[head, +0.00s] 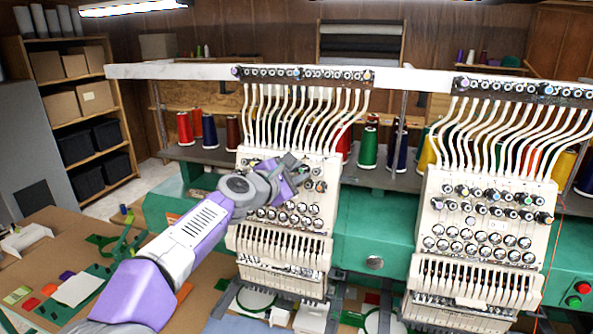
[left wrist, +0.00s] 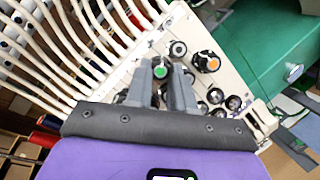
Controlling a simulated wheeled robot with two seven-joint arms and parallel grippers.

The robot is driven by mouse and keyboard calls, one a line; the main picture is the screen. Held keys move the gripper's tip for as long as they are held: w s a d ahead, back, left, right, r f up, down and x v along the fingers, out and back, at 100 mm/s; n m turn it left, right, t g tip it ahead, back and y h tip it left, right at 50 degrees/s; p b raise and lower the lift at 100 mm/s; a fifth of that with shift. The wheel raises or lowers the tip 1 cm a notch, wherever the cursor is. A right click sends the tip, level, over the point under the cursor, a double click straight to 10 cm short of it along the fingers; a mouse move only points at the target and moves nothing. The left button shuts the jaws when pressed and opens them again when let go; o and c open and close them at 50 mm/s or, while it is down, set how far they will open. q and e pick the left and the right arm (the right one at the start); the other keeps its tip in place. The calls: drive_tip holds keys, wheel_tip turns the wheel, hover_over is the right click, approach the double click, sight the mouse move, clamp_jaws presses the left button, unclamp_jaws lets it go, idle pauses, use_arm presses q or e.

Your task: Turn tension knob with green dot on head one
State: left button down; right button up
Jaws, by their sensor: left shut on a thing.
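The embroidery head on the left (head: 290,240) has rows of black tension knobs with coloured dots on its cream panel. My left gripper (head: 291,168) reaches in from the left and is at the upper knob rows of this head, hiding several of them. In the left wrist view, a knob with a green dot (left wrist: 161,72) sits between the two grey fingers of my left gripper (left wrist: 170,82), which are shut on it. A knob with an orange dot (left wrist: 209,62) is just to the right of the fingers. My right gripper is not in view.
A second head (head: 475,235) with similar knobs stands to the right. White thread tubes (head: 305,115) rise above the left head. A green machine body (head: 375,240) lies between the heads. A cluttered table (head: 50,265) is at the lower left.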

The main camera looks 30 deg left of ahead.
use_arm(q)
drive_tip(key=shift+m, duration=0.3)
drive_tip(key=c, duration=1)
unclamp_jaws()
drive_tip(key=shift+o, duration=0.2)
drive_tip(key=s+r, duration=0.1)
drive_tip(key=s, duration=0.6)
drive_tip(key=shift+s+a, duration=0.25)
